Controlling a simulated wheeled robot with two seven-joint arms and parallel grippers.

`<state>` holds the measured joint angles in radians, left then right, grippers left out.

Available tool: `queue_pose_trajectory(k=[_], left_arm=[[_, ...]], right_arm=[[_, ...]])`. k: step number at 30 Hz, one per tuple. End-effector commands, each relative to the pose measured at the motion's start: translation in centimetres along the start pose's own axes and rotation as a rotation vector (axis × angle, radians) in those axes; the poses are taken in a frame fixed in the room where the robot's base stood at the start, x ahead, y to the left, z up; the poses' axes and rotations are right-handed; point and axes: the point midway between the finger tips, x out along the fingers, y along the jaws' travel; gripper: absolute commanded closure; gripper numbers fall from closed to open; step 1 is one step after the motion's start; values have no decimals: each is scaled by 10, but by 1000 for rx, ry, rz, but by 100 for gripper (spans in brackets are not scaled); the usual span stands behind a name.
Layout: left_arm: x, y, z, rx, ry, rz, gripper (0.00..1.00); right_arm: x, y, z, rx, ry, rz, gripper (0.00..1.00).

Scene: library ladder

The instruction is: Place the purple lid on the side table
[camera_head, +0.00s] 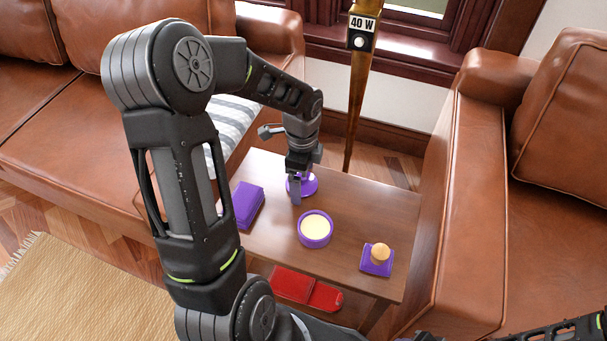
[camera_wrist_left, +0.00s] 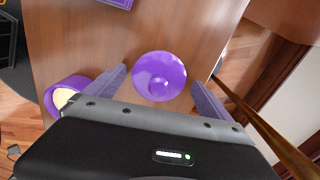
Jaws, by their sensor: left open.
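The purple lid (camera_head: 309,184) is round with a small knob and lies on the wooden side table (camera_head: 345,200), toward its far edge. It shows whole in the left wrist view (camera_wrist_left: 159,70), knob facing the camera. My left gripper (camera_head: 296,193) points down at the lid and partly hides it in the head view. In the left wrist view, its two purple-looking fingers (camera_wrist_left: 158,82) are apart, one on each side of the lid, with nothing visibly gripped. Only dark parts of my right arm show at the lower right; its gripper is not seen.
On the table are a purple round container with a cream inside (camera_head: 316,229), a purple box (camera_head: 247,205) and a purple block with an orange knob (camera_head: 378,257). Red items (camera_head: 305,290) lie below. A pole (camera_head: 358,90) and brown leather sofas (camera_head: 475,200) flank the table.

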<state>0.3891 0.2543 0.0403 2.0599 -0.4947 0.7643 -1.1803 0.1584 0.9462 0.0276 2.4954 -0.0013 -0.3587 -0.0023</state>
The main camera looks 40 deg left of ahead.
Motion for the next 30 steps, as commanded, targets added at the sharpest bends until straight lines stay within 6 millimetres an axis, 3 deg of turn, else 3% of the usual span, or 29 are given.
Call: queue_pose_trajectory(k=[11, 17, 24, 30], left_arm=[[-10, -1, 0, 0, 0, -2, 6], [-42, -1, 0, 1, 1, -5, 6], [-92, -1, 0, 1, 1, -5, 6], [-119, -1, -1, 1, 0, -3, 6]], right_arm=[[-4, -1, 0, 0, 0, 0, 64], [-11, -4, 0, -1, 0, 0, 64], [-21, -8, 0, -2, 0, 0, 64], [-25, -10, 0, -1, 0, 0, 64]])
